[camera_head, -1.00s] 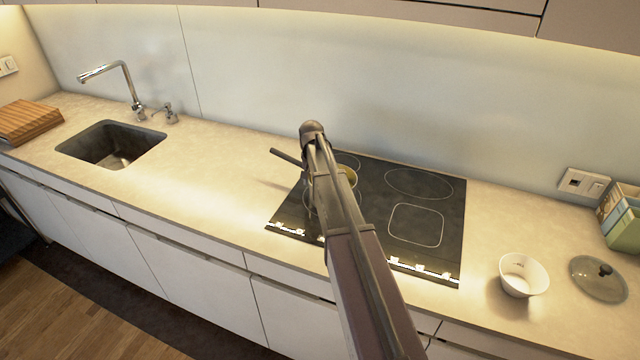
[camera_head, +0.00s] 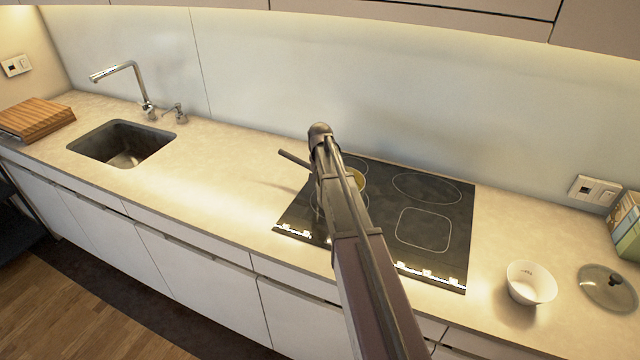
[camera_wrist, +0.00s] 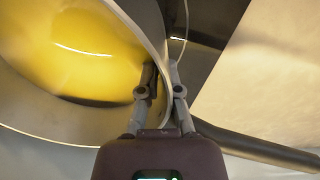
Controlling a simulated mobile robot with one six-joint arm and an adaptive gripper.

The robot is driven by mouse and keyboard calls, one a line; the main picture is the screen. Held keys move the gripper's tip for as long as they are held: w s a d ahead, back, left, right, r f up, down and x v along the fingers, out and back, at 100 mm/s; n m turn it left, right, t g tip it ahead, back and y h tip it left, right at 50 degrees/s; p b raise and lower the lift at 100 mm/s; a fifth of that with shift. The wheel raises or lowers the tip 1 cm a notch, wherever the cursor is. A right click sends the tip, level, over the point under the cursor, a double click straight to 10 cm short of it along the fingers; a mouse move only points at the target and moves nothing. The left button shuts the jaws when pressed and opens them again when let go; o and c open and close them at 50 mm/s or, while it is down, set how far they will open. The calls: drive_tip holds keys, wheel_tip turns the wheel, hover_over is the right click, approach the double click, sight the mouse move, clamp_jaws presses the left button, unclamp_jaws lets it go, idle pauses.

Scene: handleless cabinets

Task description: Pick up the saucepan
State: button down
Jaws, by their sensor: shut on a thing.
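The saucepan has a yellow inside (camera_wrist: 75,55), a grey rim and a long dark handle (camera_wrist: 265,149), all close up in the wrist view. In the head view its dark handle (camera_head: 294,158) and a bit of yellow inside (camera_head: 359,181) show on either side of my arm, over the left part of the hob. My gripper (camera_wrist: 162,75) is shut on the saucepan's wall at the rim, one finger inside and one outside. My arm hides most of the pan in the head view. I cannot tell whether the pan touches the hob.
The black hob (camera_head: 455,240) is clear on its right side. A white bowl (camera_head: 531,284) and a glass lid (camera_head: 607,288) lie on the counter to the right. A sink (camera_head: 120,145) with a tap and a wooden board (camera_head: 35,118) are at the left.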

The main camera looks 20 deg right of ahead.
drive_tip(key=shift+r+p, duration=0.35)
drive_tip(key=shift+r+p, duration=1.5)
drive_tip(key=shift+s+d+f, duration=0.1)
drive_tip(key=shift+s+f, duration=0.05)
drive_tip(key=shift+s, duration=0.35)
drive_tip(key=s+d+r+p, duration=0.1)
drive_tip(key=s+d, duration=0.1)
drive_tip(key=s, duration=1.2)
drive_tip(key=shift+s+r, duration=0.2)
drive_tip(key=shift+s, duration=0.05)
drive_tip(key=shift+s+d, duration=0.15)
drive_tip(key=shift+s, duration=0.15)
idle(0.4)
